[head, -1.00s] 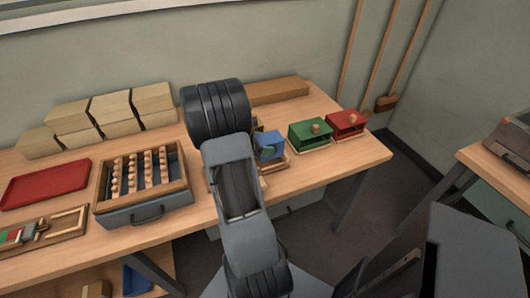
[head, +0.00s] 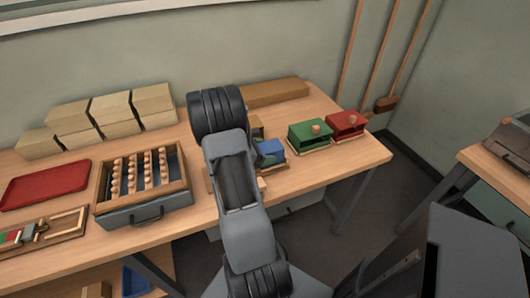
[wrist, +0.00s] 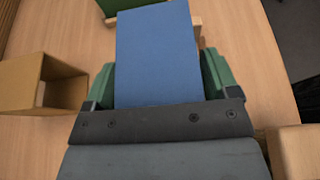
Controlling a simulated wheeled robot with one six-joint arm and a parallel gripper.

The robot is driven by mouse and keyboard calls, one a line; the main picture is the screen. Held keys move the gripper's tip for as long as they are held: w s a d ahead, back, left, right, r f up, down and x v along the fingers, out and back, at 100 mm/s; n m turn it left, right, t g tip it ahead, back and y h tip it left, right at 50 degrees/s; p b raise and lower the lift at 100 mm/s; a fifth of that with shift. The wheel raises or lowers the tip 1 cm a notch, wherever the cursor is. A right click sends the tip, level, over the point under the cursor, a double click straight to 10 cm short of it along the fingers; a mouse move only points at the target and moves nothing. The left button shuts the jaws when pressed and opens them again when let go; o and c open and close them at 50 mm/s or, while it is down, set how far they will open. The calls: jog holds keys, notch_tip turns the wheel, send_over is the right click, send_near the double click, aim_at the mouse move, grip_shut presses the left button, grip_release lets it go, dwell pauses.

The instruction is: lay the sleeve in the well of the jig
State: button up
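The blue box-shaped piece, which I take for the sleeve (head: 271,151), is between the green fingers of my gripper (wrist: 158,88). In the wrist view the blue sleeve (wrist: 157,55) has a finger close against each side. In the head view it is low over a small wooden base (head: 281,168), which I take for the jig. Part of a wooden edge shows beside the sleeve's far end in the wrist view (wrist: 197,28). The sleeve's underside and the well are hidden, so I cannot tell whether it rests in it. My arm covers the left side.
A green box (head: 309,135) and a red box (head: 345,124), each with a wooden knob, stand to the right. An open-ended wooden box (wrist: 40,84) and a wooden block (wrist: 300,150) flank my gripper. A grey-sided bead tray (head: 143,213) and a red tray (head: 45,184) lie left.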

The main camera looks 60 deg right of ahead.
jog(key=shift+o, duration=0.9)
jog(key=v, duration=1.1)
jog(key=shift+w+a+r, duration=0.15)
jog(key=s+a+r+m+t+y, duration=0.1)
jog(key=a+r+m+t+y, duration=0.1)
jog(key=a, duration=0.8)
jog(key=s+a+r+m+t+y, duration=0.1)
jog(key=a+r+m+t+y, duration=0.2)
jog(key=a, duration=0.7)
jog(key=s+a+r+m+t+y, duration=0.1)
jog(key=a+r+m+t+y, duration=0.2)
jog(key=a, duration=0.7)
jog(key=m+t+y, duration=0.2)
jog(key=t+y, duration=0.1)
jog(key=shift+s+m, duration=0.2)
jog(key=shift+m, duration=0.2)
jog(key=shift+a+r, duration=0.1)
jog(key=shift+a, duration=0.05)
